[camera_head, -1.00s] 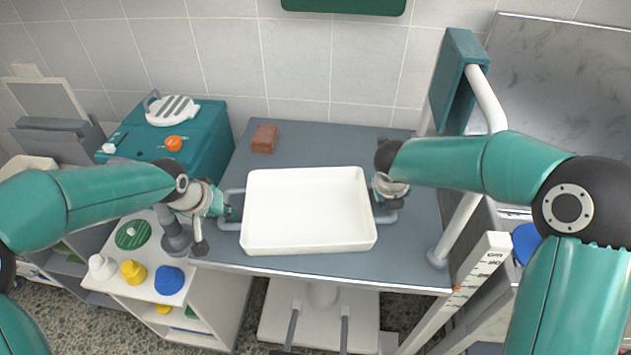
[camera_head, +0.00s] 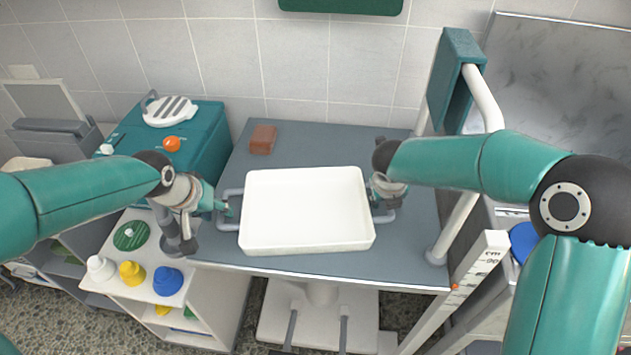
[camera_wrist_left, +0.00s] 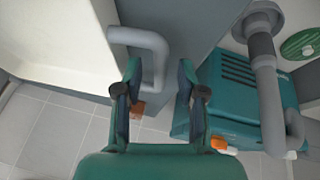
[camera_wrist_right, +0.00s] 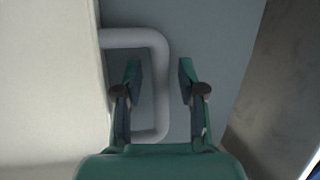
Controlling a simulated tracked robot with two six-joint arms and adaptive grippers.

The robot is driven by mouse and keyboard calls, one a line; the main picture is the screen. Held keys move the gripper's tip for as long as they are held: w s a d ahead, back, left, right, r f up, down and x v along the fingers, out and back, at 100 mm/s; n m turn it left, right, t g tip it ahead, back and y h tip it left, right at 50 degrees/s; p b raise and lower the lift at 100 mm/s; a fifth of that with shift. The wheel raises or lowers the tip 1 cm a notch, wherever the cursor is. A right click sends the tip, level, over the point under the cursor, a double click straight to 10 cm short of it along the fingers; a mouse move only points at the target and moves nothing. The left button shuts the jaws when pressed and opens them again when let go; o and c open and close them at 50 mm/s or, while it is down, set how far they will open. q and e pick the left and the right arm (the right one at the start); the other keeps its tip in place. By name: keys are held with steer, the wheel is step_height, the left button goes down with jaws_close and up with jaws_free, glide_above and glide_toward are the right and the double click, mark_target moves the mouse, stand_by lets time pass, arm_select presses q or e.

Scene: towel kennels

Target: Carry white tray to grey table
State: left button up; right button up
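The white tray (camera_head: 306,210) is a shallow rectangular tray with a grey handle on each short side. It lies flat on the blue-grey table (camera_head: 330,142) and looks empty. My left gripper (camera_head: 228,207) is at the tray's left handle (camera_head: 229,193). In the left wrist view its fingers (camera_wrist_left: 158,80) are apart, with the grey handle (camera_wrist_left: 155,50) close by the left finger. My right gripper (camera_head: 377,201) is at the right handle (camera_head: 386,217). In the right wrist view its fingers (camera_wrist_right: 160,75) are apart, with the handle bar (camera_wrist_right: 161,88) between them.
A reddish-brown block (camera_head: 263,139) lies behind the tray. A teal box (camera_head: 205,135) stands left of the table. A white cabinet (camera_head: 205,290) with coloured pots is at front left. A white post (camera_head: 460,225) rises at the table's right edge. The table's back right is clear.

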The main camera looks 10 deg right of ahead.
steer(key=shift+s+r, duration=0.1)
steer(key=shift+r, duration=0.15)
arm_select(q)
steer(key=v, duration=0.8)
steer(key=shift+r, duration=0.25)
arm_select(e)
steer(key=v, duration=1.1)
steer(key=shift+s+a, duration=0.15)
steer(key=shift+a, duration=0.05)
steer(key=shift+r, duration=0.1)
